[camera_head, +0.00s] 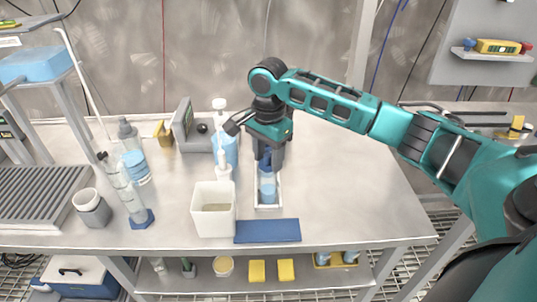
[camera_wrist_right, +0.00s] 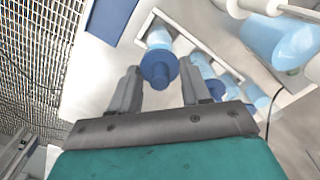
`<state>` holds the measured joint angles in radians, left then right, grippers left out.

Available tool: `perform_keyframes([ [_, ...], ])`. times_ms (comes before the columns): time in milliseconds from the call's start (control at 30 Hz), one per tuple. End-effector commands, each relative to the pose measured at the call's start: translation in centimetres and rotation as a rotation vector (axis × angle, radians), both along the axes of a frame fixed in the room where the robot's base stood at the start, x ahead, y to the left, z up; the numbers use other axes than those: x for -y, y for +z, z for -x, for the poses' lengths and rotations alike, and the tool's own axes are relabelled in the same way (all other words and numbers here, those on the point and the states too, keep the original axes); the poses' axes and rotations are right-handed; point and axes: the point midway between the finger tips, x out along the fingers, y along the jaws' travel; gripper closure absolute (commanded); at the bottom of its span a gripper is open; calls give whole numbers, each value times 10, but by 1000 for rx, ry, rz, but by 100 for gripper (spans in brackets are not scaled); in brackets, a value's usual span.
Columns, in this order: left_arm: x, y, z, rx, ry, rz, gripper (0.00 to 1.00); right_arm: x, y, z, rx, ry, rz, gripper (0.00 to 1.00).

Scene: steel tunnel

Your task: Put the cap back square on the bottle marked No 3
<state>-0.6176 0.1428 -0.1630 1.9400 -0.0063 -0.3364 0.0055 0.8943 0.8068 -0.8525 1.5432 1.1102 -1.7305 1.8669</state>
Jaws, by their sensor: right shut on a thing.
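My right gripper (camera_head: 268,160) points down over a narrow white tray (camera_head: 268,207) on the bench. It is shut on a blue cap (camera_wrist_right: 159,68), which shows between its fingers in the right wrist view. Below the cap is a bottle with light blue contents (camera_head: 267,189), standing in the tray. The cap is in line with this bottle or close to it; I cannot tell whether it touches the neck or sits square. More blue-filled bottles (camera_wrist_right: 201,66) stand in a row beside it in the wrist view. No number is readable. My left gripper is not in view.
A white open box (camera_head: 213,222) stands left of the tray, and a blue mat (camera_head: 267,231) lies in front. Pump bottles (camera_head: 222,150), a grey instrument (camera_head: 185,128), a measuring cylinder (camera_head: 135,200) and a grey-white cup (camera_head: 91,208) are further left. The bench's right side is clear.

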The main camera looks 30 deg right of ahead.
Motion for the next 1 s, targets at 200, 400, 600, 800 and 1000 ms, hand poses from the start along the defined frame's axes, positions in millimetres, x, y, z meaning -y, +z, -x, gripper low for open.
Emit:
perform_keyframes([
  [200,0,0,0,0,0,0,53,0,0,0,1,0,1,81],
  [400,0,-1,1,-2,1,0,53,0,-3,0,1,0,0,81],
  [600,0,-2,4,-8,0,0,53,0,-13,0,0,1,0,81],
  [800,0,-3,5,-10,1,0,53,0,-14,0,1,1,0,81],
  [1000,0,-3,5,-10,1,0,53,0,-14,0,1,1,0,81],
])
